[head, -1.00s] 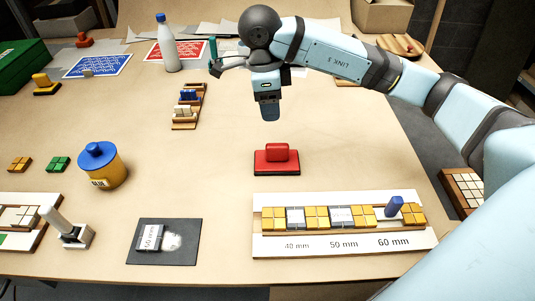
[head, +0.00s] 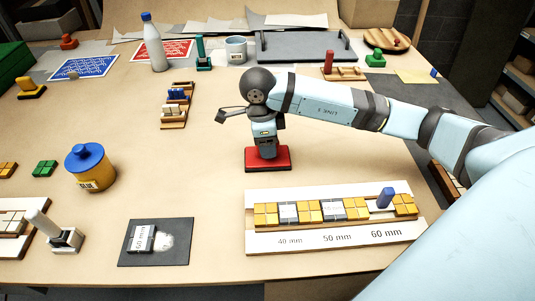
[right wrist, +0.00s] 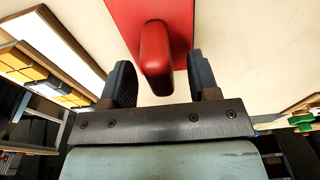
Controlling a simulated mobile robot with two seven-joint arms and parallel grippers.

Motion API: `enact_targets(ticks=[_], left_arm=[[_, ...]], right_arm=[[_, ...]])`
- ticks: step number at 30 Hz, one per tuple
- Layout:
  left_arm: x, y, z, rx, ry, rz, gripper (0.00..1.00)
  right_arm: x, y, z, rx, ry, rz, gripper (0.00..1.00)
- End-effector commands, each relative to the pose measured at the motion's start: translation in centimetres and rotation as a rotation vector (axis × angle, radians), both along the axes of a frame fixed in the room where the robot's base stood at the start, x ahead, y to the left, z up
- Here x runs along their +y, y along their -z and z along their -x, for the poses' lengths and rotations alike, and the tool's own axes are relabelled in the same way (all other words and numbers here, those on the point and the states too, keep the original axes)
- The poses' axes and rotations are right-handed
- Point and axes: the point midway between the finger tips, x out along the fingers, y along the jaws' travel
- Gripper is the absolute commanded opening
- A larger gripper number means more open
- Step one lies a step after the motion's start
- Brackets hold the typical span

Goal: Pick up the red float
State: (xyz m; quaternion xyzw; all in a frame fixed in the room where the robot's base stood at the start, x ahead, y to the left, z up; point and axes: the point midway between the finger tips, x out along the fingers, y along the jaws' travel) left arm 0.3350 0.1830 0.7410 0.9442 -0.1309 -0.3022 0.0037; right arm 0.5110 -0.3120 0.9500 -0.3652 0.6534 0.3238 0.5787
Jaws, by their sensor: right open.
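The red float (head: 281,160), a red plate with a raised red handle, lies on the table near the middle in the head view. My right gripper (head: 266,152) is directly above it, pointing down, and hides most of the handle. In the right wrist view the float's handle (right wrist: 156,55) stands between the two dark fingers of my right gripper (right wrist: 160,82). The fingers are open, with a gap showing on each side of the handle. My left gripper is not in view.
A mosaic panel with a white size strip (head: 335,238) lies in front of the float. A glue pot (head: 91,170) stands to the left, and a small rack of tiles (head: 175,105) lies at back left. The table around the float is clear.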

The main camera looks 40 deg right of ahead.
Motion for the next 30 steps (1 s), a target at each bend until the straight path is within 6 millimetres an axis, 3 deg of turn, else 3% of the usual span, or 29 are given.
enact_targets(ticks=[8, 15, 16, 25, 30], left_arm=[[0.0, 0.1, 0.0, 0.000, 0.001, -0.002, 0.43], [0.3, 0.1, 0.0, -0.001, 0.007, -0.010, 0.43], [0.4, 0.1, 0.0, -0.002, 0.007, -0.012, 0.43], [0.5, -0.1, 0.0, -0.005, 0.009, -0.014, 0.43], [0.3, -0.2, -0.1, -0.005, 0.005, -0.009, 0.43]], right_arm=[[0.0, 0.5, 0.0, -0.001, -0.001, 0.000, 0.55], [0.0, 0.4, 0.0, -0.001, -0.001, 0.000, 0.02], [0.0, 0.4, 0.0, -0.001, -0.001, 0.000, 0.00], [0.0, 0.2, 0.0, -0.001, -0.001, 0.000, 0.00], [0.0, -1.0, -0.1, -0.004, 0.000, 0.000, 0.00]])
